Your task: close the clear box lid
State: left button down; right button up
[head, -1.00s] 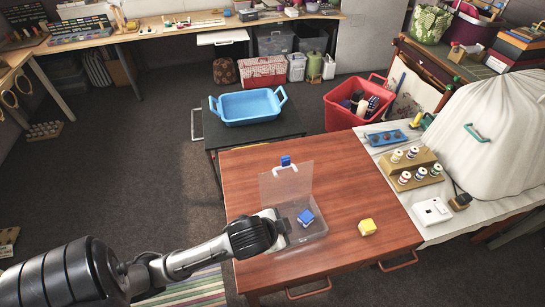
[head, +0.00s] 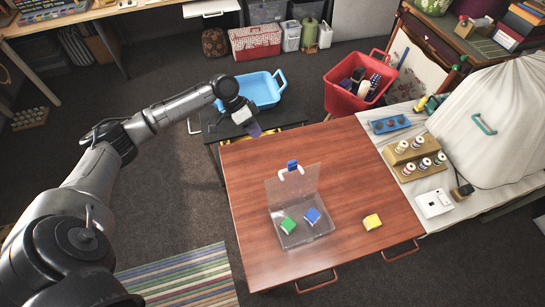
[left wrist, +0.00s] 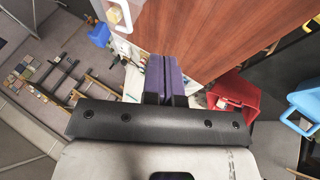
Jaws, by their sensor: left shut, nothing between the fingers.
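The clear box (head: 318,236) sits on the wooden table. A green block (head: 288,225) and a blue block (head: 312,215) lie inside the box. My left gripper (head: 254,130) is near the table's far left corner, well apart from the lid. Its purple fingers (left wrist: 163,78) are together and empty in the left wrist view. My right gripper is not in view.
A yellow block (head: 372,221) lies on the table (head: 345,150) right of the box. A red bin (head: 338,92) is at the back right. Spools on a stand (head: 405,157) are at the right.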

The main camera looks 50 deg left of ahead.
pick_arm(q)
jog(key=p, duration=0.4)
send_near(291, 181)
jog(key=shift+m, duration=0.4)
jog(key=shift+w+a+f, duration=0.25)
jog(key=shift+w+f, duration=0.05)
jog(key=shift+f, duration=0.65)
jog(key=shift+w+a+f, duration=0.2)
jog(key=shift+w+f, duration=0.05)
jog(key=shift+f, duration=0.65)
jog(key=shift+w+a+f, duration=0.25)
jog(key=shift+w+f, duration=0.05)
jog(key=shift+f, duration=0.65)
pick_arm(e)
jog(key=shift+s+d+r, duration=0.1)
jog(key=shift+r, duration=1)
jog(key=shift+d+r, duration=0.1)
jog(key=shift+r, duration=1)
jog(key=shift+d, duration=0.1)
